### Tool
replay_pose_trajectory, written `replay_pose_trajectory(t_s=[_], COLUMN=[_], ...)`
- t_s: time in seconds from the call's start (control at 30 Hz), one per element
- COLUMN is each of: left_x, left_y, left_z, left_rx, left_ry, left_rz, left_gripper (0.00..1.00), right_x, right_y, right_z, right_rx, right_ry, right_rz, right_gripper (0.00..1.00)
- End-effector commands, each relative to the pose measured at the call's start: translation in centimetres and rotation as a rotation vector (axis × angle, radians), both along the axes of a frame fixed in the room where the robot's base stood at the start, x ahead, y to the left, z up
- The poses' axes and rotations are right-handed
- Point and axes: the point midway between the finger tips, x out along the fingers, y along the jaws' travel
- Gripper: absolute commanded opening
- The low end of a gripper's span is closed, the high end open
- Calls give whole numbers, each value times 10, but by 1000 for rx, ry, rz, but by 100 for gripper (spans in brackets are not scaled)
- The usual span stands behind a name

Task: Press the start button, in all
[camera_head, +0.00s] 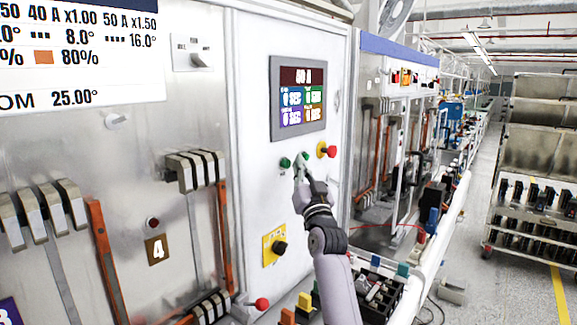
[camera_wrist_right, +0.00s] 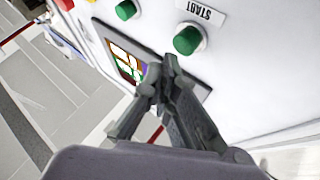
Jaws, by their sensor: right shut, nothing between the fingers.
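The green start button (camera_head: 285,163) is the left one of two green buttons on the white panel. In the right wrist view the start button (camera_wrist_right: 188,38) sits beside an upside-down "START" label (camera_wrist_right: 200,11). My right gripper (camera_head: 299,168) is shut and empty, in front of the panel and just right of the start button in the head view. In the right wrist view my right gripper's fingertips (camera_wrist_right: 164,76) show below the button, apart from it in the picture. I cannot tell the exact gap to the panel. My left gripper is not in view.
A second green button (camera_head: 303,157) and a red mushroom button (camera_head: 331,152) on a yellow plate sit close to the right. A screen (camera_head: 298,97) is above. A black knob (camera_head: 279,248) on a yellow plate is lower. A rack (camera_head: 535,170) stands across the aisle.

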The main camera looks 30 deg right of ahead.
Motion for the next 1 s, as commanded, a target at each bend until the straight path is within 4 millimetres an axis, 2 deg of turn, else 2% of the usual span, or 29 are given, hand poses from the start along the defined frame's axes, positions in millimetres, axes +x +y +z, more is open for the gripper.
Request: replay_pose_trajectory(t_s=[1.0], left_x=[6], left_y=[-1], left_z=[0], left_rx=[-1], left_ry=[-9], left_rz=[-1], left_gripper=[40], right_x=[0], right_y=[0], right_z=[0], right_rx=[0], right_ry=[0], right_rz=[0], right_gripper=[0])
